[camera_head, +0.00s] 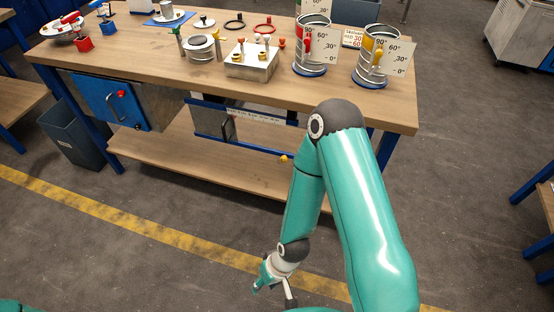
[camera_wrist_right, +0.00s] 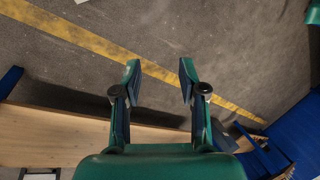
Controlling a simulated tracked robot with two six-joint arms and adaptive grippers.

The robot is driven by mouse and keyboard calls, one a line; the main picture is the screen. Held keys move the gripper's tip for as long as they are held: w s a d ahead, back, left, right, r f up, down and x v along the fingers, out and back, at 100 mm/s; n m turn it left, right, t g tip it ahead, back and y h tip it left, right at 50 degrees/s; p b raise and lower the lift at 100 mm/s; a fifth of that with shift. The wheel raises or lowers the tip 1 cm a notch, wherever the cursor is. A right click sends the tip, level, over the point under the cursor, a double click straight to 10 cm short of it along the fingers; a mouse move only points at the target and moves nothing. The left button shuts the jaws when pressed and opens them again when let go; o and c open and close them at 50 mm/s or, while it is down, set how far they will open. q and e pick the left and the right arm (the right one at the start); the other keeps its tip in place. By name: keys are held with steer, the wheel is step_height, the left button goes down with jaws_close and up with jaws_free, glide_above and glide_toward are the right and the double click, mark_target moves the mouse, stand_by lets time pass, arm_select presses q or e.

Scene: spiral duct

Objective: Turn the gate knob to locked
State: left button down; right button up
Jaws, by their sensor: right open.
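Under the bench top in the head view hang a blue panel (camera_head: 98,98) with a small red knob (camera_head: 121,93) and a dark handle, and a blue-framed sliding plate (camera_head: 212,122) with a dark handle. A small yellow knob (camera_head: 284,158) shows at the plate's lower right. I cannot tell which knob is the gate knob, or read any lock marking. My right gripper (camera_head: 275,284) is low in front of the bench, away from these knobs. In the right wrist view its fingers (camera_wrist_right: 160,72) are apart with nothing between them. My left gripper is out of view.
The wooden bench (camera_head: 150,65) carries cylinders with angle plates (camera_head: 322,44), a metal block (camera_head: 252,64) with several knobs, and rings. A lower shelf (camera_head: 190,165) lies beneath. A grey bin (camera_head: 72,135) stands left. The floor in front is clear.

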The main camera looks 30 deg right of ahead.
steer(key=shift+s+d, duration=0.1)
steer(key=shift+s, duration=0.05)
steer(key=shift+o, duration=1.2)
steer(key=m+t+h+b, duration=0.6)
steer(key=t+h+b, duration=0.5)
steer(key=h+b, duration=0.55)
glide_toward(283, 161)
steer(key=shift+h, duration=0.65)
steer(key=x, duration=0.6)
steer(key=p+x, duration=0.1)
steer(key=x, duration=0.2)
steer(key=shift+w+f, duration=0.3)
steer(key=shift+f, duration=0.05)
